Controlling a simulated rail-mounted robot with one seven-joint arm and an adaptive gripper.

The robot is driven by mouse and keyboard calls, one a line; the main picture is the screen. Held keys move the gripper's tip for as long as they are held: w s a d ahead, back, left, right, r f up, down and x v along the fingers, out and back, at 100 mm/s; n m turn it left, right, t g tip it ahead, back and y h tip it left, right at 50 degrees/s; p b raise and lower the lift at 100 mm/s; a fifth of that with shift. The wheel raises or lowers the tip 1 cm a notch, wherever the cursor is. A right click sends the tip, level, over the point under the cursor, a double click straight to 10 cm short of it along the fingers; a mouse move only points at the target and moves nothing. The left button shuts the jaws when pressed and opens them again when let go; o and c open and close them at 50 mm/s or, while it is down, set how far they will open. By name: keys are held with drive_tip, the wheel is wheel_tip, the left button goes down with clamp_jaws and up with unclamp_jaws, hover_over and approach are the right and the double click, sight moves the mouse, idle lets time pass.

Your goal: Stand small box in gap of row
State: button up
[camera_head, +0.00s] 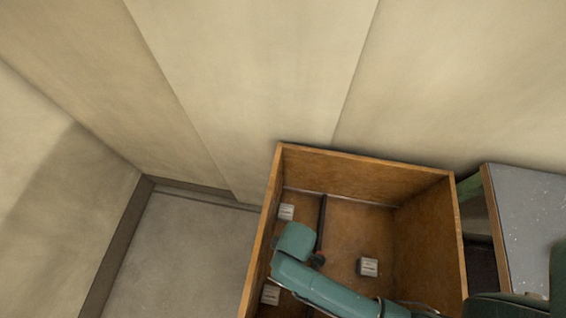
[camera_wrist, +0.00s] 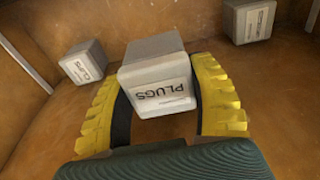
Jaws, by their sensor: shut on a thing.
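My gripper (camera_wrist: 158,82) has yellow ridged fingers, one on each side of a small pale grey box (camera_wrist: 155,70) with an upside-down "PLUGS" label. It is shut on this box. A similar box (camera_wrist: 84,62) with a "CLIPS" label stands to the left, apart from the held one. Another labelled box (camera_wrist: 249,20) stands at the upper right. In the head view, small pale boxes show near the crate's left wall (camera_head: 286,211), lower left (camera_head: 270,294) and right of the middle (camera_head: 368,267). My arm hides the fingers and the held box there.
The boxes are inside a wooden open-topped crate (camera_head: 365,175) with tall walls. A dark strip (camera_head: 321,222) runs along its floor. A grey speckled table (camera_head: 535,220) stands to the right. The crate floor between the boxes is clear where visible.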

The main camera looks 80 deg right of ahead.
drive_tip(key=f+b, duration=0.2)
drive_tip(key=f, duration=0.1)
drive_tip(key=f+b, duration=0.2)
drive_tip(key=f, duration=0.2)
drive_tip(key=f+b, duration=0.2)
drive_tip(key=f, duration=0.2)
drive_tip(key=shift+w+f, duration=0.2)
drive_tip(key=shift+w, duration=0.1)
drive_tip(key=shift+w+f+b, duration=0.2)
drive_tip(key=shift+f+b, duration=0.1)
drive_tip(key=shift+b, duration=0.45)
drive_tip(key=shift+d+r, duration=0.1)
drive_tip(key=shift+r, duration=0.2)
drive_tip(key=shift+f, duration=0.15)
drive_tip(key=o, duration=1.2)
drive_tip(key=r+p, duration=0.2)
drive_tip(key=r, duration=0.2)
drive_tip(key=s+r+p, duration=0.1)
drive_tip(key=r+p, duration=0.1)
drive_tip(key=r, duration=0.2)
drive_tip(key=r+p, duration=0.3)
drive_tip(key=r, duration=0.1)
drive_tip(key=shift+s+r, duration=0.1)
drive_tip(key=shift+s, duration=0.1)
